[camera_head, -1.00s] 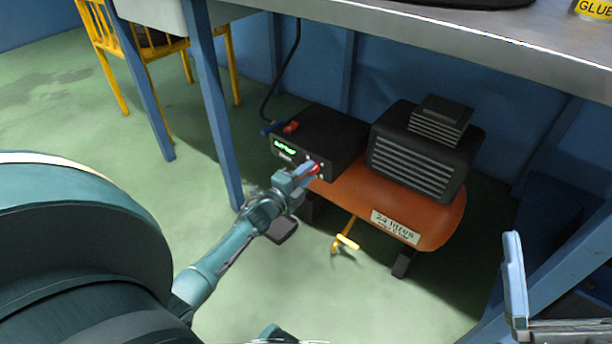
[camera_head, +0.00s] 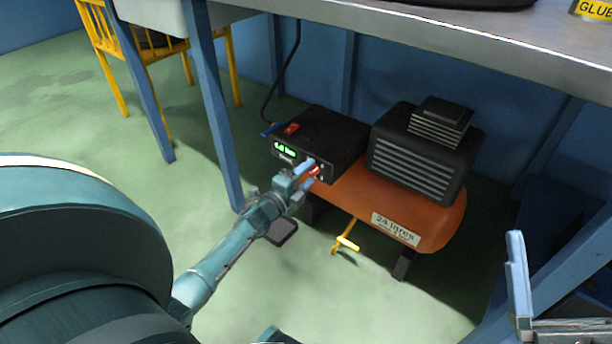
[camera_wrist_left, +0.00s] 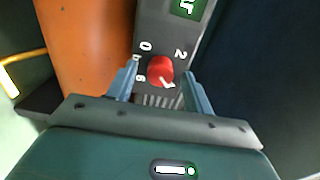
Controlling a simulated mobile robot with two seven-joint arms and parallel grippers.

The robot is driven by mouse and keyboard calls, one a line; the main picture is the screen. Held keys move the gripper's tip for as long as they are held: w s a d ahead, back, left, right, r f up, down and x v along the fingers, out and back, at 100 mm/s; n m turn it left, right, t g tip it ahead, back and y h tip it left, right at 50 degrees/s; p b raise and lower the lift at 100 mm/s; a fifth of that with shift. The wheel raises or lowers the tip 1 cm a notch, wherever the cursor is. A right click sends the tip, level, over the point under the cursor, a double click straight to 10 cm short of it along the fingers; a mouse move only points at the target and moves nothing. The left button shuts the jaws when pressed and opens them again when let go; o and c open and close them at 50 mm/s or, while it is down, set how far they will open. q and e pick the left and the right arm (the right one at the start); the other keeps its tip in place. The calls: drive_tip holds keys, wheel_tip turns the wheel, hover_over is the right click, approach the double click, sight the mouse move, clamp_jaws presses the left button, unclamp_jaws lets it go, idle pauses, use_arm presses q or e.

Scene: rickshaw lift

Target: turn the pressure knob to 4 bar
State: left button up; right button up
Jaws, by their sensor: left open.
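The red pressure knob (camera_wrist_left: 159,70) sits on the front face of the black control box (camera_head: 338,138). In the left wrist view it shows between my fingers, its white pointer toward the lower right; the marks 0, 2 and 6 are readable around it. In the head view the knob (camera_head: 315,171) is partly hidden by a finger. My left gripper (camera_head: 307,174) is open, one finger on each side of the knob; I cannot tell whether they touch it. The lit green display (camera_head: 285,149) is too blurred to read surely. Part of my right gripper (camera_head: 518,285) shows at the lower right.
The box rests beside a black finned motor (camera_head: 425,150) on an orange tank (camera_head: 435,220) marked 24 litres. A yellow-handled valve (camera_head: 347,243) hangs below. The metal tabletop (camera_head: 470,45) is above, with a blue leg (camera_head: 215,110) left of the box. Green floor lies open in front.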

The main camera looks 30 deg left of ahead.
drive_tip(key=shift+f, duration=0.1)
use_arm(q)
drive_tip(key=s+a+p, duration=0.1)
drive_tip(key=s+p, duration=0.3)
drive_tip(key=s, duration=0.9)
use_arm(e)
drive_tip(key=f+m+h, duration=0.1)
drive_tip(key=f+m+g+h, duration=0.1)
drive_tip(key=f+m+h, duration=0.1)
drive_tip(key=s+f+m+g+h, duration=0.1)
drive_tip(key=f, duration=0.1)
drive_tip(key=shift+s+a+f+m+h, duration=0.1)
drive_tip(key=shift+a+f+m+h, duration=0.2)
drive_tip(key=shift+a+m, duration=0.1)
use_arm(q)
drive_tip(key=shift+r+p, duration=0.1)
drive_tip(key=shift+p, duration=0.25)
use_arm(e)
drive_tip(key=shift+r, duration=0.15)
